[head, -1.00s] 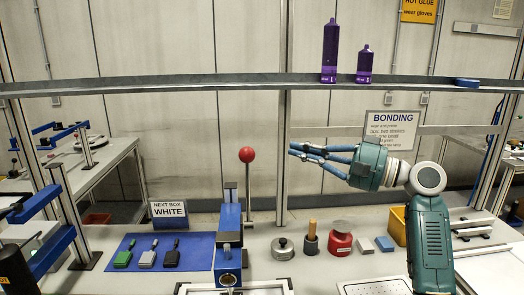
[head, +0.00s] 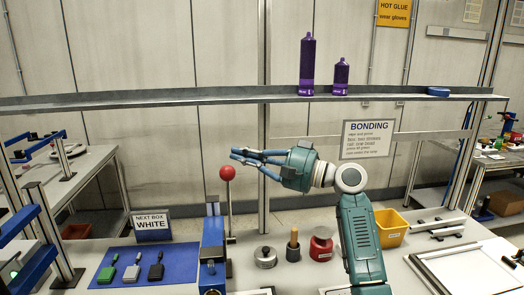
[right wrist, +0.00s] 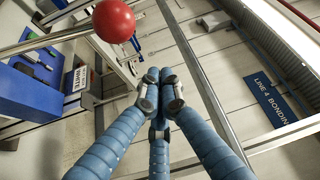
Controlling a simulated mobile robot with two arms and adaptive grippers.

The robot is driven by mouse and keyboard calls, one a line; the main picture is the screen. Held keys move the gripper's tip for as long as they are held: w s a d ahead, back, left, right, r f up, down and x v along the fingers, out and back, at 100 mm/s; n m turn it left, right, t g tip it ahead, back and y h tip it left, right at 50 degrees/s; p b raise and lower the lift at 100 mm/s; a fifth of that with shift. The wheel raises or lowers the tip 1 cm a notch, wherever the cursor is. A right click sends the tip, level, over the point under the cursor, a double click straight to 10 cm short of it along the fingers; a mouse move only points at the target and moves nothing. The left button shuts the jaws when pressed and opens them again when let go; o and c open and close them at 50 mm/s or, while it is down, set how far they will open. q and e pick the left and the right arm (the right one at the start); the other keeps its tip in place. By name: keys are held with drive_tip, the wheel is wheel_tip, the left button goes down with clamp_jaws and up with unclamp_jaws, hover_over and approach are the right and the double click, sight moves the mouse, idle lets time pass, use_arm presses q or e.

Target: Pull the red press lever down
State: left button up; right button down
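The red ball knob of the press lever (head: 227,173) tops an upright metal rod on the blue press (head: 212,245). In the right wrist view the red knob (right wrist: 114,20) is at the top, left of the fingertips and apart from them. My right gripper (head: 236,154) comes in from the right, fingers pointing left, with the tips close above and slightly right of the knob. In the right wrist view its three blue fingers (right wrist: 160,92) converge with tips together and nothing between them. My left gripper is out of view.
A shelf (head: 420,98) with purple bottles (head: 307,68) runs behind the lever, with an upright post (head: 264,130) near the gripper. A blue mat (head: 180,262) with several tools lies left of the press. A metal pot (head: 265,257) and red container (head: 321,246) stand to the right.

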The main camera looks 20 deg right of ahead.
drive_tip(key=s, duration=0.1)
drive_tip(key=s+a+p, duration=0.1)
drive_tip(key=s, duration=0.1)
drive_tip(key=shift+s+a+f, duration=0.3)
drive_tip(key=shift+s+f, duration=0.05)
drive_tip(key=shift+s, duration=0.05)
drive_tip(key=shift+w+f, duration=0.1)
drive_tip(key=shift+w, duration=0.05)
